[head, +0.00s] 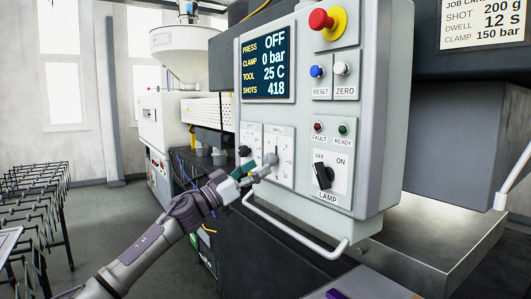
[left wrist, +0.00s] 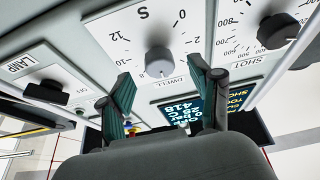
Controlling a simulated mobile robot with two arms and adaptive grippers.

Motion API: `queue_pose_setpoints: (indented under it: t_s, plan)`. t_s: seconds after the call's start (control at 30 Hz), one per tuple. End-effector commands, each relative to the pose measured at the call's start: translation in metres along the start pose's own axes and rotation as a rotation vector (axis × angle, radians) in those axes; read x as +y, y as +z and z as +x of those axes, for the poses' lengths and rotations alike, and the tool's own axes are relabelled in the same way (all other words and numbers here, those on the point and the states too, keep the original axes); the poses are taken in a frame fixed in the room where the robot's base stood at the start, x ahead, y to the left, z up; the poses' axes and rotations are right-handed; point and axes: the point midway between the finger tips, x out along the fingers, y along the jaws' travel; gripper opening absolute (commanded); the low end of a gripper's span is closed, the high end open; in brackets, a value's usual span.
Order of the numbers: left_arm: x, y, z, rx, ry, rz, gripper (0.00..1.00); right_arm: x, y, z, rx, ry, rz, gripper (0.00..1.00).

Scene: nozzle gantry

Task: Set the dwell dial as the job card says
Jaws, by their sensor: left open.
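The dwell dial (head: 271,159) is a grey knob on the lower left of the control panel. In the left wrist view the dwell dial (left wrist: 160,62) shows upside down on a white plate with a numbered scale in S. I cannot read its pointer surely. My left gripper (head: 262,170) is at the dial; in the wrist view the left gripper (left wrist: 159,72) is open, a finger on each side of the knob, with gaps visible. The job card (head: 485,24) at top right reads shot 200 g, dwell 12 S, clamp 150 bar. My right gripper is not in view.
The black shot dial (left wrist: 278,30) is close beside the dwell dial. The black lamp switch (head: 323,176), reset button (head: 318,71), zero button (head: 341,68) and red emergency button (head: 321,19) share the panel. A display (head: 265,68) reads press off. A handrail (head: 295,238) runs below.

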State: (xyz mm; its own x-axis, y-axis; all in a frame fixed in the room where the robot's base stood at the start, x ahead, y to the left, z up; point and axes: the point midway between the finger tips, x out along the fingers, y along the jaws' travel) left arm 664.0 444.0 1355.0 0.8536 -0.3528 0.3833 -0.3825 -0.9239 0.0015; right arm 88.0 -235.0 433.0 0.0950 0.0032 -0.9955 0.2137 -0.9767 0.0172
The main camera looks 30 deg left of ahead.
Motion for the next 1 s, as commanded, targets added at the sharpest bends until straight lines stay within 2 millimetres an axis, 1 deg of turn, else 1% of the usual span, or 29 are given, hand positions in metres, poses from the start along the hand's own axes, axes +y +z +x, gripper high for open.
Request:
queue_pose_setpoints:
  t_s: [0.03,0.2,0.33,0.6,0.67,0.7,0.93,0.97,1.0]
  plan:
    - [0.001,-0.005,0.011,0.003,0.002,-0.002,0.64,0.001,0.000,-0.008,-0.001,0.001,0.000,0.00]
    - [0.000,-0.002,0.029,0.001,0.000,-0.001,0.64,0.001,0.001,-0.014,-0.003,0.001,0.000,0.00]
    - [0.000,-0.001,0.034,0.000,0.001,0.001,0.64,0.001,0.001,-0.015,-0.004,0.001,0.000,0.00]
    - [0.000,0.001,0.035,-0.001,0.000,0.001,0.64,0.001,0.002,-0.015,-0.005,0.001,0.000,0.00]
    - [0.000,0.001,0.035,-0.001,0.000,0.001,0.54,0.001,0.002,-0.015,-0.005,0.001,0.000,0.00]
    - [0.000,0.001,0.035,-0.001,0.000,0.001,0.47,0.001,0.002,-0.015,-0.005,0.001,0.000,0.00]
    - [0.000,0.001,0.035,-0.001,0.001,0.001,0.09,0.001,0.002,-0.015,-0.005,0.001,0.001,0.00]
    - [0.000,0.001,0.035,-0.001,0.001,0.001,0.04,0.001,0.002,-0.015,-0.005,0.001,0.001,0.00]
    - [0.000,0.001,0.035,-0.001,0.001,0.001,0.04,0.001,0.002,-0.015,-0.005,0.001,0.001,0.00]
